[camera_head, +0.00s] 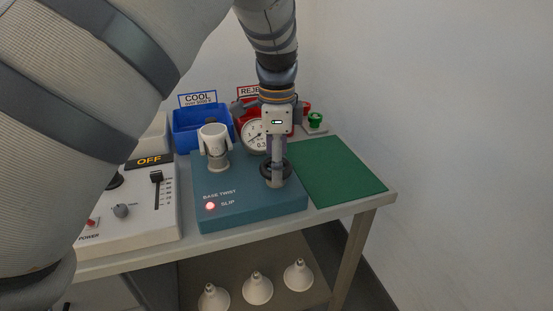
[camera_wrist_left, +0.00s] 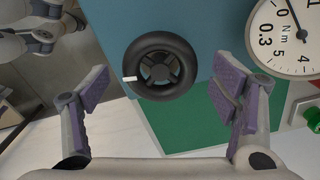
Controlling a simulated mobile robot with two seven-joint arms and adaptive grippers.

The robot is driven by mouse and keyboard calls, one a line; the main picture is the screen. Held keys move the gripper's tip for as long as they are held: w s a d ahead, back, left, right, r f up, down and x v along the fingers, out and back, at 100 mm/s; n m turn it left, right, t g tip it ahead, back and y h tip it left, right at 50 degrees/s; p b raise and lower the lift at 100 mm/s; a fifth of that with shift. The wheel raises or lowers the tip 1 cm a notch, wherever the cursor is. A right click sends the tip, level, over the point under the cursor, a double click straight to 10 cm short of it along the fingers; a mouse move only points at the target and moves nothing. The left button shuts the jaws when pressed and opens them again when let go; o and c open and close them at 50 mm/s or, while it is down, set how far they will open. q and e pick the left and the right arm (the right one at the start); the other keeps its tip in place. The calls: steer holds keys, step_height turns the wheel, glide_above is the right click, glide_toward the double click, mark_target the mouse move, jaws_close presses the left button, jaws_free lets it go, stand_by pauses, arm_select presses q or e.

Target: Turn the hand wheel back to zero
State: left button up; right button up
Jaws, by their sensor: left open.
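The hand wheel (camera_head: 264,170) is a small black ring on the right of a teal box (camera_head: 225,212) labelled BASE TWIST. In the left wrist view the wheel (camera_wrist_left: 178,50) shows its spokes and a white mark (camera_wrist_left: 130,78) on its left rim. My left gripper (camera_head: 278,172) is over the wheel, pointing down, and partly hides it in the head view. In the wrist view its purple-padded fingers (camera_wrist_left: 160,98) stand wide apart, with the wheel between and beyond them, apart from the pads. A round Nm dial (camera_head: 253,135) stands behind; its dark needle (camera_wrist_left: 296,18) shows in the wrist view. My right gripper is out of view.
A red lamp (camera_head: 210,206) glows beside SLIP. A white cup-shaped holder (camera_head: 214,138) stands left of the wheel. A white panel (camera_head: 130,215) with a slider is further left. Blue (camera_head: 188,125) and red bins stand behind. A green mat (camera_head: 340,172) lies clear at right.

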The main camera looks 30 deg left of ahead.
arm_select(q)
steer(key=c, duration=1.2)
steer(key=shift+n, duration=0.3)
